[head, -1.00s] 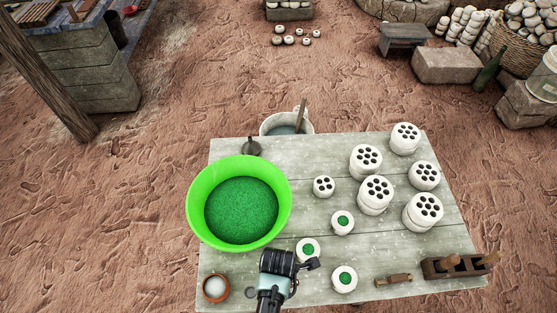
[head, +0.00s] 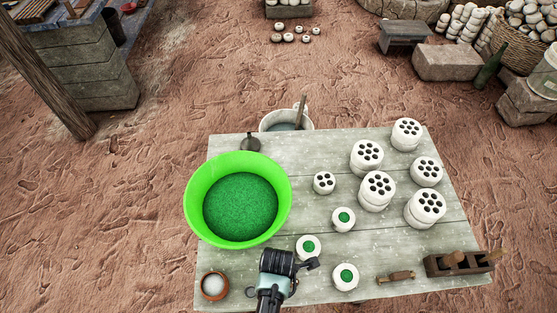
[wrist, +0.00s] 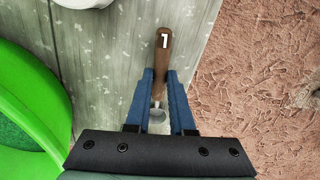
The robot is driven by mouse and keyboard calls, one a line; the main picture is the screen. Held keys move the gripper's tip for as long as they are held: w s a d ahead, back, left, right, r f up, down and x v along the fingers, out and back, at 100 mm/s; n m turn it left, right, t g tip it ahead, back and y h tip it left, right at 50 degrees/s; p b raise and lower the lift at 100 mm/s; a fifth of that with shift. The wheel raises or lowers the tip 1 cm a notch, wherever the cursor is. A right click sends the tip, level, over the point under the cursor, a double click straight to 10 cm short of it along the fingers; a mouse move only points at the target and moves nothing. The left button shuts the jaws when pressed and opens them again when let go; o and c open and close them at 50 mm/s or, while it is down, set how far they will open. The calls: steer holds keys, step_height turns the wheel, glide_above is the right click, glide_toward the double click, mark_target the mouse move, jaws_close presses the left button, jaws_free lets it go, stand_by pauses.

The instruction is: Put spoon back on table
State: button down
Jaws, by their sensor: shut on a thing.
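In the wrist view, my gripper (wrist: 160,92) has its blue fingers closed on a spoon (wrist: 162,58). The spoon has a brown wooden handle with a white mark near its end, and a grey metal part between the fingers. Its handle points away from my wrist. The table (wrist: 120,62), of grey wooden planks, lies below the spoon; I cannot tell whether they touch. In the head view, my gripper (head: 290,264) is over the front part of the table (head: 262,303), and the spoon is not clearly seen there.
A large green bowl (head: 189,200) with green contents stands left of my gripper. White cups, two near ones (head: 308,256) (head: 345,286) with green inside, stand close by. A small brown bowl (head: 203,288) is front left. Perforated white pieces (head: 377,200) and a wooden tool rack (head: 445,268) stand right.

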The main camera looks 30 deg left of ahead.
steer(key=shift+f, duration=0.1)
steer(key=shift+c, duration=0.7)
jaws_free()
steer(key=shift+r+p, duration=3)
steer(key=shift+p, duration=0.05)
